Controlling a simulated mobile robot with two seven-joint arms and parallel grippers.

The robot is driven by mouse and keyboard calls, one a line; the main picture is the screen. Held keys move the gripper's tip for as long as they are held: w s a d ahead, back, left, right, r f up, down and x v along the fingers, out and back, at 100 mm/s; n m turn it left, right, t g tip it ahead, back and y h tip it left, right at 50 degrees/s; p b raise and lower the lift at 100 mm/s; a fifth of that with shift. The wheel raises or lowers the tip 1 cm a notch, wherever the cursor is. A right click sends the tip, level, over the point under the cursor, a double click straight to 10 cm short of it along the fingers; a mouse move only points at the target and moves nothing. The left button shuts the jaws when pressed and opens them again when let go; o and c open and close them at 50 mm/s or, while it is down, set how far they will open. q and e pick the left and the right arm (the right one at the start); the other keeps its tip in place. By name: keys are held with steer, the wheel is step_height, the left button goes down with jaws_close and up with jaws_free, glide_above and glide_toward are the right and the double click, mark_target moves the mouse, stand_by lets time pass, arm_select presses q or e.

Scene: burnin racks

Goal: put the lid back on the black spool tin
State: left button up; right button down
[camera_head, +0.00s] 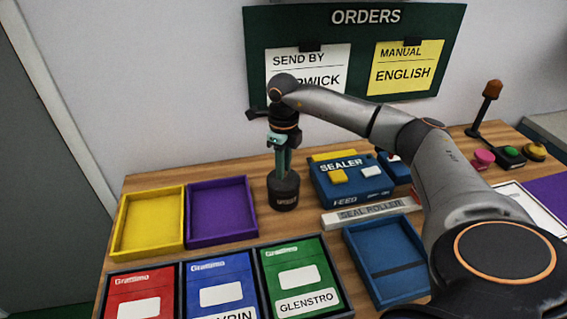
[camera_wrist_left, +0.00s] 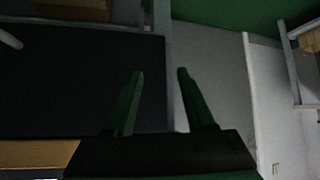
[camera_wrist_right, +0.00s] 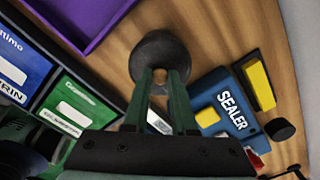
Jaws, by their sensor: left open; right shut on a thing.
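The black spool tin (camera_head: 284,194) stands upright on the wooden bench, left of the blue sealer. My right gripper (camera_head: 280,165) points straight down over it and is shut, its fingertips at the top of the tin. My left gripper (camera_wrist_left: 160,72) is open and empty, away from the bench, and out of the head view.
A purple tray (camera_head: 222,208) and a yellow tray (camera_head: 150,222) lie left. Red, blue and green boxes (camera_head: 300,275) are in front. An orders board (camera_head: 355,50) hangs behind.

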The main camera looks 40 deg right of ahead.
stand_by(0.4)
steer(key=shift+c, duration=0.8)
jaws_free()
steer(key=shift+r, duration=0.1)
steer(key=shift+r+p, duration=3.1)
steer(key=shift+r, duration=0.35)
steer(key=shift+c, duration=0.3)
jaws_close()
steer(key=shift+f, duration=0.2)
